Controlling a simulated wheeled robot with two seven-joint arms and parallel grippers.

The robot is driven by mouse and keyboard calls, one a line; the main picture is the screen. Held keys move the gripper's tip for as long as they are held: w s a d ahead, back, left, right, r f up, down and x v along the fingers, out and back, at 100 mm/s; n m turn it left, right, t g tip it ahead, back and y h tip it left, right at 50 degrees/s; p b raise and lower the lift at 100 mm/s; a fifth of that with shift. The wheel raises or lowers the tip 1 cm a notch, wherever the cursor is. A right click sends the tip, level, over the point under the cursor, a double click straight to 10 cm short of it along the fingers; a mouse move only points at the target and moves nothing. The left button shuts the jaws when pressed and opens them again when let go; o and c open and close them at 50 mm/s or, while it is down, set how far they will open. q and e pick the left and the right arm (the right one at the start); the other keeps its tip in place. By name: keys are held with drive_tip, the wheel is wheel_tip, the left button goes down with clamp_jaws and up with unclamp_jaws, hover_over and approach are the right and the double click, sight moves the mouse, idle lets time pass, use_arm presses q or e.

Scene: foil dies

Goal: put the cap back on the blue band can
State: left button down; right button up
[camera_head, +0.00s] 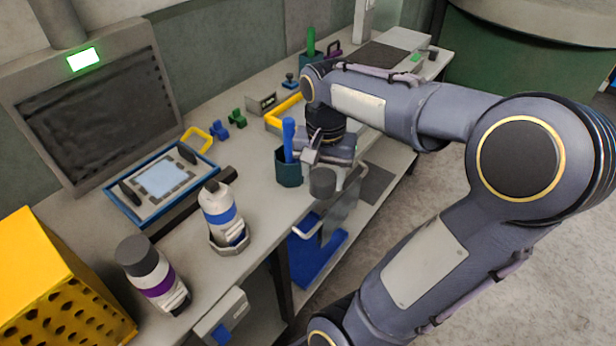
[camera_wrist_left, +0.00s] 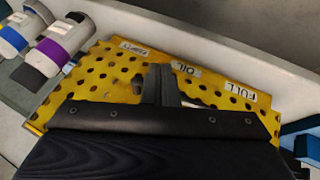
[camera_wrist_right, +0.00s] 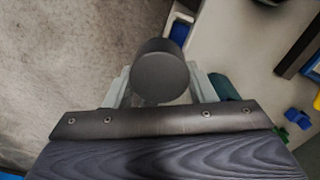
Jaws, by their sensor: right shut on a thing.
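A dark grey cap (camera_head: 322,183) is held by my right gripper (camera_head: 328,170), out past the bench's front edge and to the right of the can. The right wrist view shows the cap (camera_wrist_right: 160,75) between the fingers of my right gripper (camera_wrist_right: 160,90). My left gripper (camera_wrist_left: 160,82) is shut, with nothing seen between its fingers, above a yellow perforated box (camera_wrist_left: 100,75). The left wrist view also shows the blue band can (camera_wrist_left: 14,38) at upper left.
A capped purple band can (camera_head: 158,280) stands left of the blue band can. A teal cup (camera_head: 288,170) with a blue-handled tool is close to my right gripper. A blue-framed tray (camera_head: 160,185) lies behind the cans. The yellow box (camera_head: 50,290) is at far left.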

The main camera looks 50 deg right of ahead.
drive_tip(key=w+a+r+n+p, duration=0.2)
drive_tip(key=w+a+r+p, duration=0.5)
drive_tip(key=w, duration=0.1)
wheel_tip(320, 180, up, 4)
drive_tip(key=f+n+p, duration=0.1)
drive_tip(key=n+p, duration=0.1)
drive_tip(key=p, duration=0.2)
hover_over(211, 181)
drive_tip(key=shift+d+r, duration=0.15)
drive_tip(key=shift+r, duration=0.1)
drive_tip(key=shift+f, duration=0.1)
drive_tip(key=shift+f+b, duration=0.15)
drive_tip(key=shift+b, duration=0.2)
wheel_tip(211, 181, down, 4)
drive_tip(key=b, duration=0.3)
drive_tip(key=shift+f+b, duration=0.15)
drive_tip(key=shift+b, duration=0.25)
drive_tip(key=shift+f+b, duration=0.55)
drive_tip(key=shift+f, duration=0.3)
drive_tip(key=shift+f, duration=0.15)
